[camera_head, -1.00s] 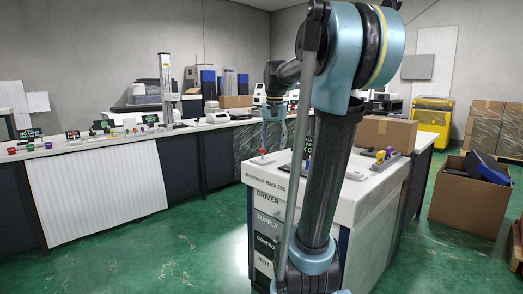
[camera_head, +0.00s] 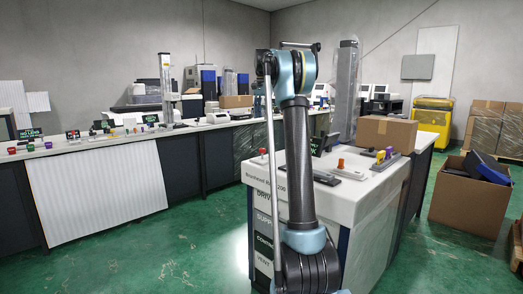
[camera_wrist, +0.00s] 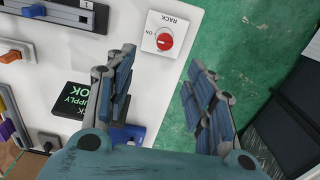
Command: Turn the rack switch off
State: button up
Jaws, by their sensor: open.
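The rack switch (camera_wrist: 165,41) is a round red knob on a white plate marked RACK and ON, near the bench edge in the wrist view. A small white mark shows on the knob. In the head view the red knob (camera_head: 263,152) sits on the near left corner of the white bench top (camera_head: 345,190). My gripper (camera_wrist: 160,62) is open and empty, with its two blue-grey fingers wide apart. The knob appears in the upper part of the gap between the fingertips, apart from both. In the head view the gripper is largely hidden by my arm.
A black SUPPLY OK sign (camera_wrist: 82,101) stands left of my fingers, with a blue part below it. Slider and knob panels (camera_wrist: 55,14) lie at the left. A cardboard box (camera_head: 386,132) stands on the bench. Green floor (camera_wrist: 235,25) lies beyond the edge.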

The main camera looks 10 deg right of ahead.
aim_at(262, 149)
jog(key=f, duration=0.6)
jog(key=w+f, duration=0.1)
jog(key=f, duration=1)
jog(key=shift+w+f, duration=0.3)
jog(key=shift+w, duration=0.05)
jog(key=shift+c, duration=0.5)
jog(key=c, duration=1)
jog(key=shift+o, duration=0.2)
jog(key=shift+a, duration=0.1)
